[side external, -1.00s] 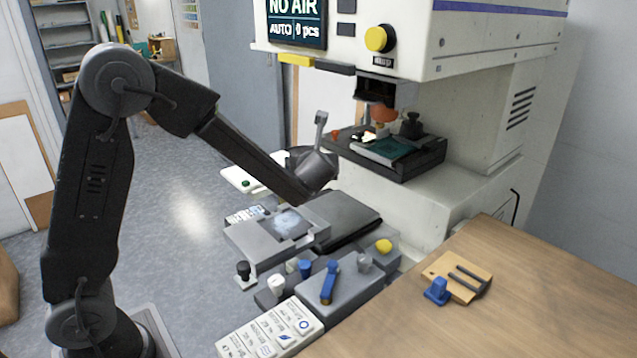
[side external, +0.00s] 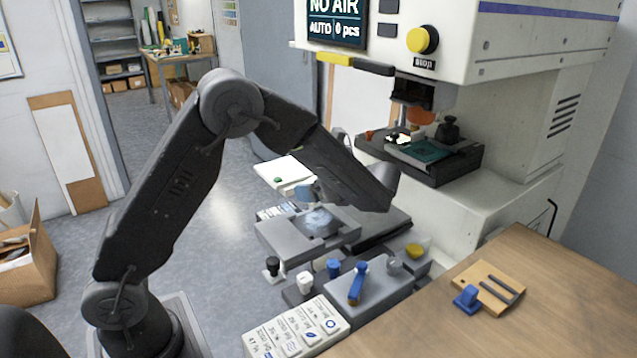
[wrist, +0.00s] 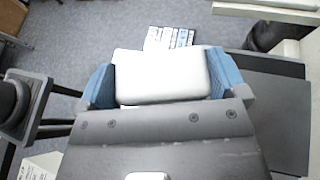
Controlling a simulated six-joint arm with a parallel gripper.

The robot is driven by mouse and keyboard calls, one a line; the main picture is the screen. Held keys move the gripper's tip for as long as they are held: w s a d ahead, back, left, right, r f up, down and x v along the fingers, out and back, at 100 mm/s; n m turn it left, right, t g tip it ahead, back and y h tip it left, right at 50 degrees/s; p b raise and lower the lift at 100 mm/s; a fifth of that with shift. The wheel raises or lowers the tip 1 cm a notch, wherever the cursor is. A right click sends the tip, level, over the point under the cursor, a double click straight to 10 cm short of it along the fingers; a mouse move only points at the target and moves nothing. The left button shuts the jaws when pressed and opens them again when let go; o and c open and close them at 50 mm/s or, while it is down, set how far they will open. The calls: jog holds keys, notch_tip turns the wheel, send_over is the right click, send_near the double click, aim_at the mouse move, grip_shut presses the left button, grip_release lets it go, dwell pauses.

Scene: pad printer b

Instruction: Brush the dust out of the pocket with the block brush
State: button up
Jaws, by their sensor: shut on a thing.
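My gripper (wrist: 162,82) has blue fingers on both sides of a pale, rounded block, the block brush (wrist: 160,76), and is shut on it. The brush's bristles are hidden from the wrist camera. In the side external view my gripper (side external: 303,193) is low, at the back edge of the grey fixture. The pocket (side external: 319,220) in the fixture shows a whitish, dusty patch. The gripper appears just above and behind this patch; I cannot tell whether the brush touches it. In the wrist view the pocket is hidden behind the gripper and brush.
The printer head with a yellow stop button (side external: 422,40) overhangs the right side. A wooden board (side external: 489,287) with a blue part lies on the table (side external: 560,300). A white panel (side external: 283,171) is behind.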

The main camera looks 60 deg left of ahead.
aim_at(322, 229)
jog(key=shift+f, duration=3.4)
jog(key=shift+f, duration=0.55)
jog(key=shift+a, duration=0.15)
jog(key=shift+a, duration=0.7)
jog(key=shift+d, duration=1.8)
